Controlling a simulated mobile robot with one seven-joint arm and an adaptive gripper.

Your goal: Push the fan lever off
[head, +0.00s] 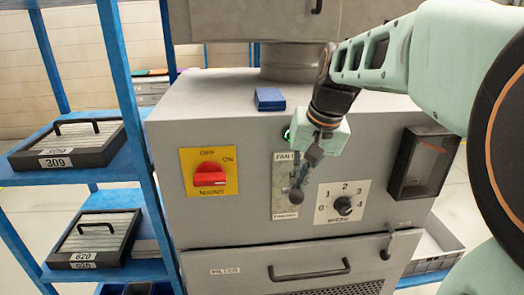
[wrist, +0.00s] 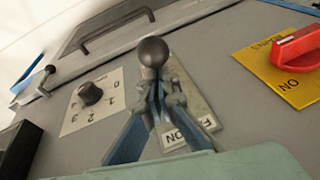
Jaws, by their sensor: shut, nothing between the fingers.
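The fan lever has a dark ball knob (head: 296,197) and stands on a pale plate (head: 279,172) whose top label begins "FAN"; the rest of that label is hidden by my gripper. The knob is over the lower part of the plate. In the wrist view the knob (wrist: 153,51) shows just beyond my fingertips. My gripper (head: 303,172) is shut and empty, close above the knob in the head view. In the wrist view its fingers (wrist: 160,92) are together at the lever's shaft. Whether they touch it I cannot tell.
A red rotary switch (head: 210,176) on a yellow plate is left of the lever. A numbered dial (head: 343,205) is close on the right. A green lamp (head: 287,134) is lit above the plate. A blue box (head: 270,99) lies on the cabinet top. A filter drawer (head: 240,272) is below.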

